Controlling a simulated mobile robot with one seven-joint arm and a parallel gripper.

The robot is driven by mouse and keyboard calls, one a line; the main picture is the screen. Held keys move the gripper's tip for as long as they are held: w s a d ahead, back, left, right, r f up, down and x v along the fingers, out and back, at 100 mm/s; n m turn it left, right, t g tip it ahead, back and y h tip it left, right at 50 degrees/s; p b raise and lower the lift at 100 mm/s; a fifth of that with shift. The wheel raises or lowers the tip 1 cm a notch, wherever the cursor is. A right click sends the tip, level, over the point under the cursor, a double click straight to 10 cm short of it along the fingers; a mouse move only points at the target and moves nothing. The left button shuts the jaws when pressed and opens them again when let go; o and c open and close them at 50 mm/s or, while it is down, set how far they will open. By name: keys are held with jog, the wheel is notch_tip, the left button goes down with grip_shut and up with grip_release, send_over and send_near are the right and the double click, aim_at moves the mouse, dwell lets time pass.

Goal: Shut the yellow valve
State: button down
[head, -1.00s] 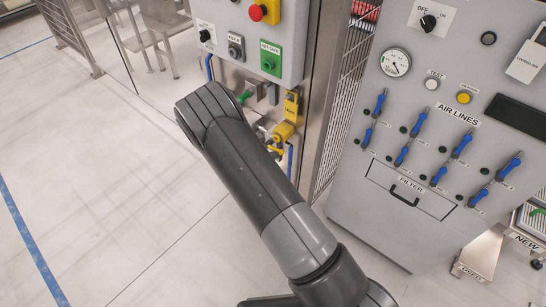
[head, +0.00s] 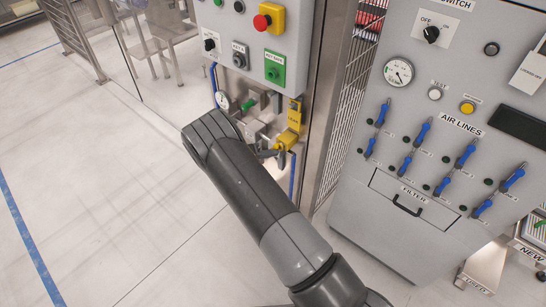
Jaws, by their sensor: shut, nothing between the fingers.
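The yellow valve (head: 287,139) is on the pipework below the grey control box, left of the steel post. Its small yellow handle shows just right of my arm's bent end. A taller yellow piece (head: 294,116) with dark lettering stands directly above it. My gripper (head: 268,154) is mostly hidden behind my own arm. Only a small grey part of it shows, close to the left of the yellow handle. It is shut with nothing in it. I cannot tell whether it touches the handle.
A green handle (head: 250,103) and a round gauge (head: 222,100) sit left of the yellow parts. The control box (head: 254,40) with a red button (head: 262,22) overhangs them. The panel with blue levers (head: 421,131) stands right. The floor at left is clear.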

jog(key=n+h, duration=0.1)
jog(key=w+a+n, duration=0.1)
jog(key=shift+w+a+r+n+h, duration=0.2)
jog(key=shift+r+n+h, duration=0.1)
jog(key=shift+r+h, duration=0.1)
jog(key=shift+w+a, duration=0.1)
dwell(0.6)
jog(key=s+a, duration=0.5)
jog(key=a, duration=0.2)
jog(key=shift+s+a, duration=0.25)
jog(key=shift+s, duration=0.15)
dwell(0.4)
